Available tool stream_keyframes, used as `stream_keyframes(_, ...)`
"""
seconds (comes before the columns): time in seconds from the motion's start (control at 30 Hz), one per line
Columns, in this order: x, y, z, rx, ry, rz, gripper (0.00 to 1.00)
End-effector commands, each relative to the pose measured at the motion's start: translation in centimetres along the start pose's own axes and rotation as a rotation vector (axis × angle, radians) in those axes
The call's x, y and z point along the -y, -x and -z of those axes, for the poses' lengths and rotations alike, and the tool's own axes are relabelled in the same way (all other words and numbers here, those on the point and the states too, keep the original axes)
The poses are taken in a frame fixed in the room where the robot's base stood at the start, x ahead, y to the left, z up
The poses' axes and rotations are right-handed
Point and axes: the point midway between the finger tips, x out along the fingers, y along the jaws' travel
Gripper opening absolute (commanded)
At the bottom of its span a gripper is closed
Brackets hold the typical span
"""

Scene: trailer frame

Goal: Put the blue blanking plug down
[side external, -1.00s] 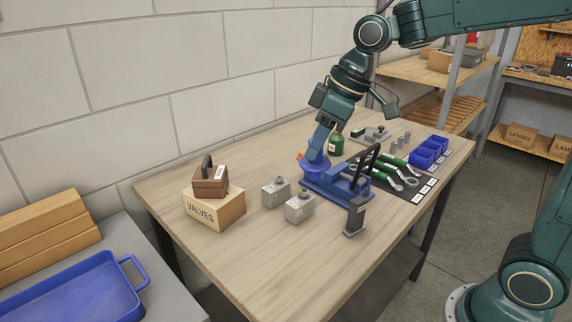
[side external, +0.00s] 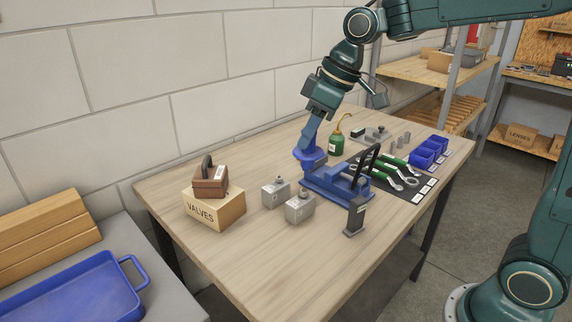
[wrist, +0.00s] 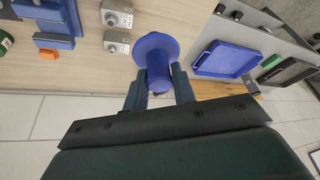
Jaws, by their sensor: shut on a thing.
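The blue blanking plug (wrist: 156,55), with a wide round flange and a narrower stem, is held between the two fingers of my gripper (wrist: 158,90) in the wrist view. In the side view my gripper (side external: 312,136) points down and is shut on the plug (side external: 309,157), with the flange lowest. The plug appears in front of the back end of the blue vise (side external: 335,187). I cannot tell the exact gap between the flange and the table or vise. In the wrist view the plug is well apart from the vise (wrist: 52,20).
Two grey blocks (side external: 275,193) (side external: 299,208) stand left of the vise. The table's (side external: 270,257) front left is clear.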

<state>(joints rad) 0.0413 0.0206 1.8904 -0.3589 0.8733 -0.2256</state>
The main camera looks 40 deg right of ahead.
Motion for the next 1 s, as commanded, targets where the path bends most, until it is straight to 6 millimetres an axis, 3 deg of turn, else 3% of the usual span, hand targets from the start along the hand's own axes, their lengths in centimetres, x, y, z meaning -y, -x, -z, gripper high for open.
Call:
stream_keyframes(0.6, -10.3, -0.7, 8.6, -0.008, -0.212, -0.092, 0.00)
stream_keyframes(1.0, -16.7, -2.1, 12.5, -0.011, -0.363, -0.157, 0.00)
